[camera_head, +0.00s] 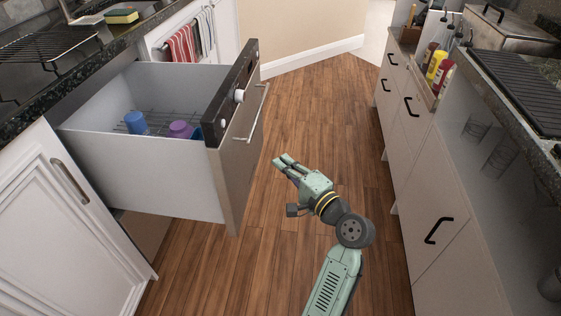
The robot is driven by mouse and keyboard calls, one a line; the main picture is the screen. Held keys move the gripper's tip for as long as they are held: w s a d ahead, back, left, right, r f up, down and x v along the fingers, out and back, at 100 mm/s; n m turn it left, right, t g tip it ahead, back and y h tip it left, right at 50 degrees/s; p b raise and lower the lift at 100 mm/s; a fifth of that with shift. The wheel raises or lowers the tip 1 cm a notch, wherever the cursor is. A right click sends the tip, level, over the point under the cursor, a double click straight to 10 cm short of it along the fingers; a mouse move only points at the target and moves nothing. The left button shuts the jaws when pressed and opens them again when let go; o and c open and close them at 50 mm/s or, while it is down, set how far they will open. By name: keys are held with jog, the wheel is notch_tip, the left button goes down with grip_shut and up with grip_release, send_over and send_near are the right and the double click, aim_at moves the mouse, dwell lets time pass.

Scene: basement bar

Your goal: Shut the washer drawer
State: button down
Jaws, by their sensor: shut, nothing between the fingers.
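The washer drawer (150,186) is pulled out from the left counter, over the wooden floor. Its brown-grey front panel (237,160) has a dark control strip with white knobs and a bar handle (255,113) on the outer face. A blue cup (136,122) and a purple cup (180,129) stand on the wire rack inside. Another blue item at the front panel is partly hidden. My gripper (281,163) is shut and empty. In the picture it is just right of the drawer front, pointing up and left, with floor showing between them.
A white cabinet door (70,215) is at the lower left, below a dark countertop. Towels (190,40) hang beyond the drawer. Cabinets with black handles (439,230) line the right side. The wooden floor (320,110) between the sides is clear.

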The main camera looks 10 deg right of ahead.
send_near(242, 138)
jog(key=w+d, duration=0.2)
jog(key=w, duration=0.1)
jog(key=shift+w+a, duration=0.2)
jog(key=shift+a, duration=0.5)
jog(key=shift+w+a, duration=0.25)
jog(key=shift+a, duration=0.4)
jog(key=shift+w+a, duration=0.2)
jog(key=shift+a, duration=0.5)
jog(key=shift+w, duration=0.1)
